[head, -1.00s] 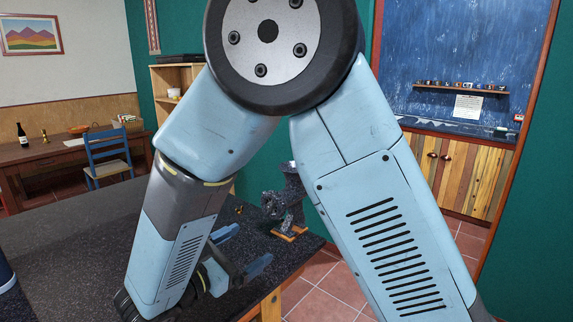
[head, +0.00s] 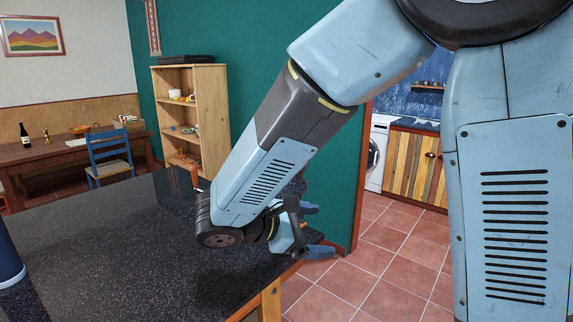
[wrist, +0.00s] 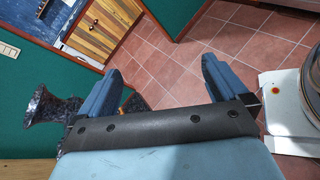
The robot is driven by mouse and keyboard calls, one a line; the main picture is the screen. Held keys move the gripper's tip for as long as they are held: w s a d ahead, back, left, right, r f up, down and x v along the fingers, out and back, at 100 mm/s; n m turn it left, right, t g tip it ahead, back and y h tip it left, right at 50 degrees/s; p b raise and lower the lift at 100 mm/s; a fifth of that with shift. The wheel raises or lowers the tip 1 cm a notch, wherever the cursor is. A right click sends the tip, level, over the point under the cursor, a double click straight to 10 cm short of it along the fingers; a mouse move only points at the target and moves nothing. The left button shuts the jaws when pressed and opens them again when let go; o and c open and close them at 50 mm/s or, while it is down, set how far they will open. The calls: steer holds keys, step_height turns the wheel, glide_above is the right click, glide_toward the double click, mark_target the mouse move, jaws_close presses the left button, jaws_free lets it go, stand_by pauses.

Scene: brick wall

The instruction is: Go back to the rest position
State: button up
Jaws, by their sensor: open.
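My gripper (head: 315,230) is at the right edge of the dark table in the head view, its two blue fingers pointing right. In the wrist view my gripper (wrist: 160,72) is open, with nothing between the fingers and floor tiles beyond them. A dark speckled stone-like object (wrist: 50,108) is just left of the left finger in the wrist view, and part of it shows behind that finger. In the head view this object (head: 297,184) is mostly hidden behind my arm.
The black speckled table (head: 110,240) has a wide clear top. A dark blue cylinder (head: 8,262) stands at its left edge. Behind are a wooden shelf (head: 212,110), a blue chair (head: 108,158) and a desk (head: 60,156). Open tiled floor (head: 385,245) lies to the right.

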steer(key=s+d+r+m+y, duration=0.4)
steer(key=s+d+m+y, duration=0.1)
steer(key=d+m, duration=0.4)
steer(key=s+d+r+m+y, duration=0.4)
steer(key=s+d+m+y, duration=0.1)
steer(key=d+m+y, duration=0.2)
steer(key=shift+s+d+r+m, duration=0.25)
steer(key=shift+s+d+m, duration=0.05)
steer(key=shift+d+m, duration=0.6)
